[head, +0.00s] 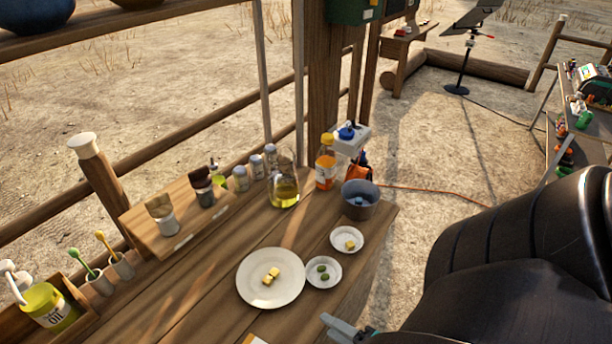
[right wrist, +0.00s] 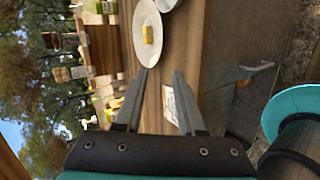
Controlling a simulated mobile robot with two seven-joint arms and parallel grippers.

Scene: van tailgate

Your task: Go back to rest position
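My right gripper (right wrist: 160,72) is open in the right wrist view, with nothing between its two fingers. In the head view, part of it (head: 341,328) shows at the bottom edge, by the near edge of the wooden table (head: 205,290). A white plate (head: 270,290) with yellow pieces (head: 271,276) lies left of it in the head view, apart from the gripper. A small dish (head: 324,282) with green pieces and another small dish (head: 346,231) with a yellow piece stand beside the plate. My left gripper is not in view.
A grey-blue bowl (head: 359,208), an orange-labelled bottle (head: 325,165) and a glass flask (head: 284,190) stand at the table's far end. A wooden rack (head: 175,235) with jars lines the left side. A second table (head: 597,150) with items is at far right.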

